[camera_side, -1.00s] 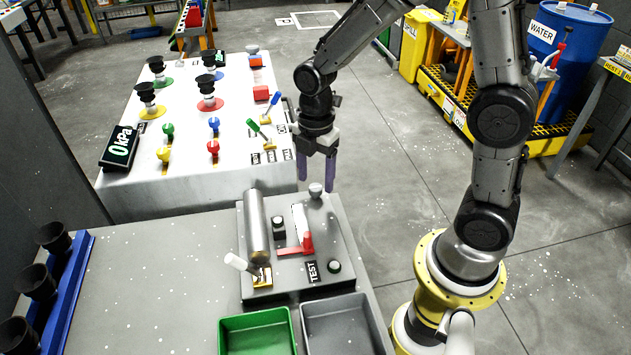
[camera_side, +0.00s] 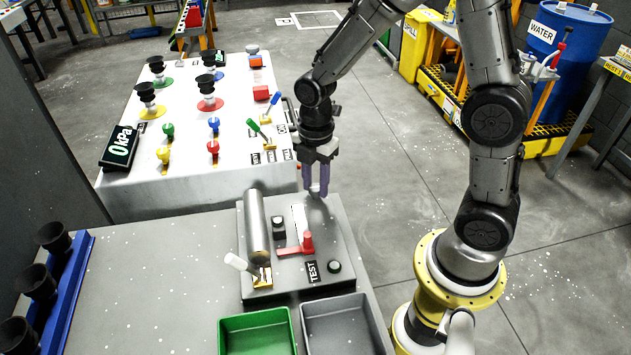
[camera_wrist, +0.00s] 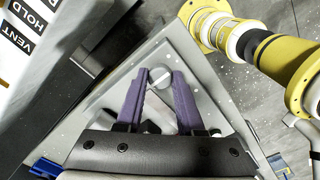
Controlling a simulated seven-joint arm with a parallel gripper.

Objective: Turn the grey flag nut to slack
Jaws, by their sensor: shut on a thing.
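The grey flag nut (camera_side: 316,190) sits at the back right corner of the grey test plate (camera_side: 340,232). In the wrist view its round light top (camera_wrist: 160,76) shows between my fingertips. My gripper (camera_side: 316,192) points straight down over that corner, its two purple fingers closed on the nut from both sides. In the wrist view my gripper (camera_wrist: 160,78) has a fingertip at each side of the nut. The fingers hide part of the nut in the side view, so I cannot tell which way its flag points.
The plate also bears a metal cylinder (camera_side: 257,225), a red lever (camera_side: 304,246), a white-handled lever (camera_side: 238,263) and black knobs. A green bin (camera_side: 257,318) and a grey bin (camera_side: 342,312) stand in front. The white console (camera_side: 210,183) is close behind my gripper.

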